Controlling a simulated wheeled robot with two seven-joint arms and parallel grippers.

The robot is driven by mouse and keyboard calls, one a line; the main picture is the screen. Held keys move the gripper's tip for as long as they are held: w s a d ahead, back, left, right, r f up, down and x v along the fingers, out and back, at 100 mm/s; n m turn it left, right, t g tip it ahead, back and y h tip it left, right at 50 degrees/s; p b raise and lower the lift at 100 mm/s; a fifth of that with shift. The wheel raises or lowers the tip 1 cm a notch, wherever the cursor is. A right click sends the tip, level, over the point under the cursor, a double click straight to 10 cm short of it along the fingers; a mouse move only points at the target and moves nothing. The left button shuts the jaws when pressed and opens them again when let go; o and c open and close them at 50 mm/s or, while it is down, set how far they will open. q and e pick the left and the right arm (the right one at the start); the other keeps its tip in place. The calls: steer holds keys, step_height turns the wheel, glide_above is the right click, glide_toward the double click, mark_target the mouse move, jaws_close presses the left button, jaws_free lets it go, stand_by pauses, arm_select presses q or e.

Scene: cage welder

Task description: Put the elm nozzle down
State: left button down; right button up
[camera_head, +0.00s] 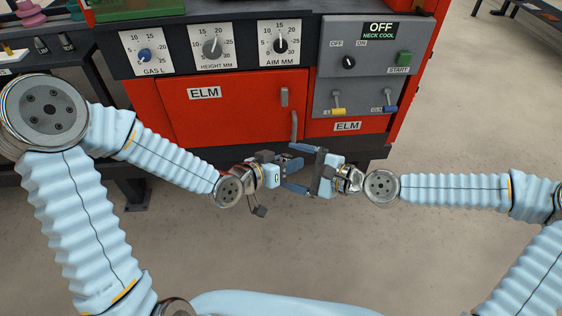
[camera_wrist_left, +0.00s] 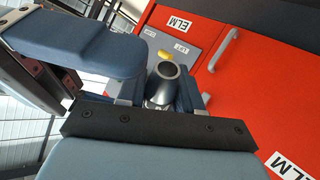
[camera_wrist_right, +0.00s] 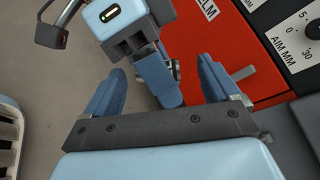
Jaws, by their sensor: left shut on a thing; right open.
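A dark grey tubular nozzle (camera_wrist_left: 164,88) with a round open end sits between the fingers of my left gripper in the left wrist view. My left gripper (camera_head: 290,166) is shut on it, in front of the red cabinet in the head view. I cannot read a name on the nozzle. My right gripper (camera_wrist_right: 165,85) is open, with its fingers on either side of my left gripper's fingers. In the head view the two grippers overlap, and the nozzle is mostly hidden there.
The red ELM cabinet (camera_head: 240,118) stands behind the grippers, with dials above and a switch panel (camera_head: 368,60) reading OFF, NECK COOL. A door handle (camera_head: 294,125) sticks out close to the grippers. A dark bench (camera_head: 60,60) is at left.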

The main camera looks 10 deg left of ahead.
steer(key=x, duration=0.5)
steer(key=shift+w+a+f, duration=0.1)
steer(key=shift+w+a, duration=0.1)
steer(key=shift+a, duration=0.15)
steer(key=c, duration=0.9)
arm_select(q)
steer(key=c, duration=0.7)
jaws_free()
arm_select(e)
steer(key=shift+c, duration=0.7)
arm_select(q)
steer(key=shift+d+r, duration=0.1)
